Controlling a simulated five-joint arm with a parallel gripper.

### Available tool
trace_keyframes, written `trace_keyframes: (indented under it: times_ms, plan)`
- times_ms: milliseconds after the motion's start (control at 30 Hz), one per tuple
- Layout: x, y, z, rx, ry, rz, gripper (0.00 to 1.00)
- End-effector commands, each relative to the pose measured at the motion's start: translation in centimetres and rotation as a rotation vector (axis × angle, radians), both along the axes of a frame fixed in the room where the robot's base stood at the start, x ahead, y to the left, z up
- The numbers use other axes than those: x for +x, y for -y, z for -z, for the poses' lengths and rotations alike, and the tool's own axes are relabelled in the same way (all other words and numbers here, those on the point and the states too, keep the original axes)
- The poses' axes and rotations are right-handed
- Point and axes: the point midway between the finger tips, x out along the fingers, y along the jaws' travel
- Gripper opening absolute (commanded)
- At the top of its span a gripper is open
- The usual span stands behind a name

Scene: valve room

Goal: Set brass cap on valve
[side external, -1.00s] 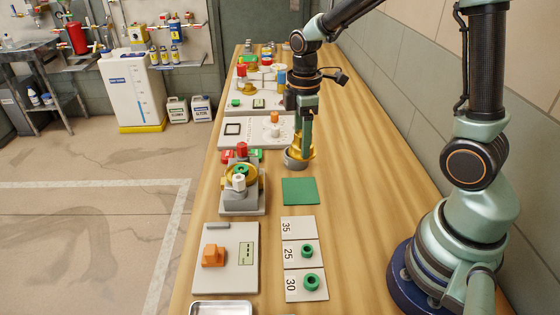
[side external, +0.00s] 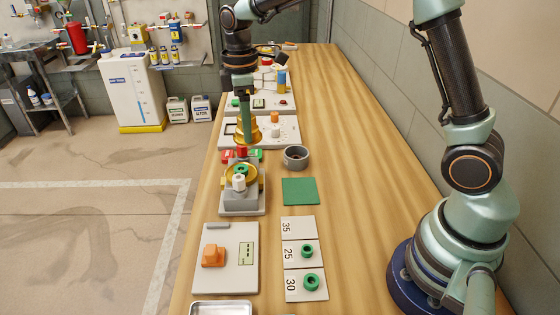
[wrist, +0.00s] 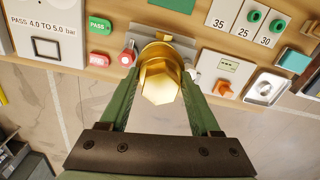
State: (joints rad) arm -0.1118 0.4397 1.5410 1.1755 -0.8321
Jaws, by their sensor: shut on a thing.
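The brass cap (side external: 242,138) is held up in the air in the side view, behind the valve and above the bench. My gripper (side external: 247,122) is shut on it, and the wrist view shows the cap (wrist: 160,82) between the two green fingers. The valve (side external: 239,202) stands on a light plate at the bench's left side, with a grey body, a yellow ring, a green ring and a white knob. The cap is apart from the valve. In the wrist view, the cap and fingers hide most of the valve.
An empty grey round holder (side external: 296,157) stands right of the valve, behind a green mat (side external: 300,191). Red and green tags (side external: 228,154) lie behind the valve. Number tiles (side external: 303,254) with green rings and an orange-knobbed panel (side external: 239,258) are in front.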

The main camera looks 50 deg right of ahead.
Motion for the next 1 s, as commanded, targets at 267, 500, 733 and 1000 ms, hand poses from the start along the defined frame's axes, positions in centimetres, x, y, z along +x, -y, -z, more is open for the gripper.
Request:
trace_keyframes:
  times_ms: [267,500,733,1000]
  plan:
    - [1.3,-1.9,1.3,0.000,0.002,0.000,0.00]
    - [1.2,-1.9,3.1,-0.001,-0.001,0.001,0.00]
    - [1.2,-1.8,5.2,0.000,0.000,0.000,0.00]
    - [1.3,-1.8,7.0,-0.001,0.001,0.000,0.00]
